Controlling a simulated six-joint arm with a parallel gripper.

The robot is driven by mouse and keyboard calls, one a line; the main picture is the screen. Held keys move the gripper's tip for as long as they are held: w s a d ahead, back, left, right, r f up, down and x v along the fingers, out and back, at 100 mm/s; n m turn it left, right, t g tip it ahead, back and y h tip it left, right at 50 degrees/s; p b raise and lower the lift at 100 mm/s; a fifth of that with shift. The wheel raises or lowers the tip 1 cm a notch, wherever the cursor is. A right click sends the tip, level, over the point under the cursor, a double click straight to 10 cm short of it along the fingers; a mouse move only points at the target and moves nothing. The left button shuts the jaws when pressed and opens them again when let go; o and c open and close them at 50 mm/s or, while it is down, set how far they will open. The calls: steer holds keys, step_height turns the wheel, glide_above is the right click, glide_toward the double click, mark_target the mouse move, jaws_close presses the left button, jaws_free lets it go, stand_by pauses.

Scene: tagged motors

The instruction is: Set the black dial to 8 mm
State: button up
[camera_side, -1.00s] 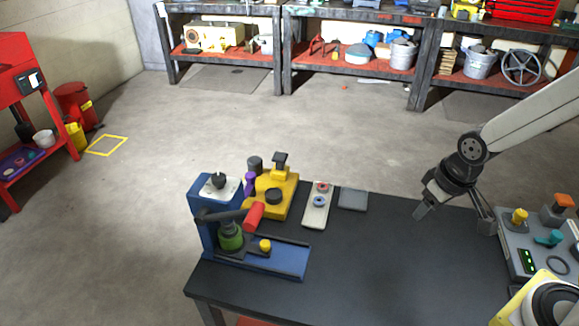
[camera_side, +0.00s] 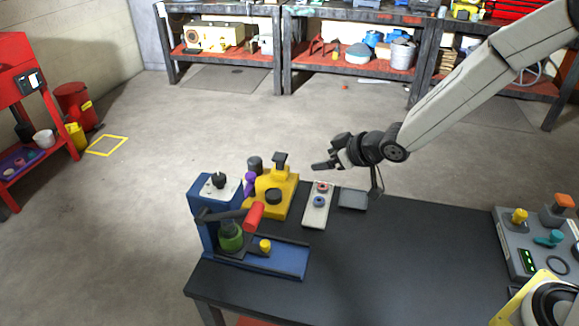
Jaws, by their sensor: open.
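A black dial (camera_side: 219,180) stands on the pale top plate of the blue press (camera_side: 207,228) at the left of the bench. Another dark round knob (camera_side: 274,196) is on the yellow machine (camera_side: 265,207) beside it. No scale or reading is legible at this size. My gripper (camera_side: 328,153) is open and empty. It appears above the back of the bench, pointing left, to the right of the yellow machine and apart from both machines.
A red-gripped lever (camera_side: 254,216) sticks out from the press. A pale plate with red and blue rings (camera_side: 317,205) and a grey plate (camera_side: 352,199) lie behind. A control panel (camera_side: 530,245) is at right. The bench middle (camera_side: 390,260) is clear.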

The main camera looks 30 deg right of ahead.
steer(key=w+a+n+t+y, duration=0.1)
steer(key=w+a+n+y, duration=0.15)
steer(key=a, duration=0.25)
steer(key=w+a+n+y, duration=0.1)
steer(key=w+a+y, duration=0.15)
steer(key=a, duration=0.25)
steer(key=n+g+y, duration=0.2)
steer(key=n+y, duration=0.2)
steer(key=y, duration=0.3)
glide_toward(212, 187)
step_height(212, 187, up, 2)
steer(key=w+a, duration=0.1)
steer(key=a, duration=0.1)
steer(key=shift+r, duration=0.15)
steer(key=shift+w, duration=0.15)
steer(key=shift+x, duration=3.75)
steer(key=shift+a, duration=0.1)
jaws_close()
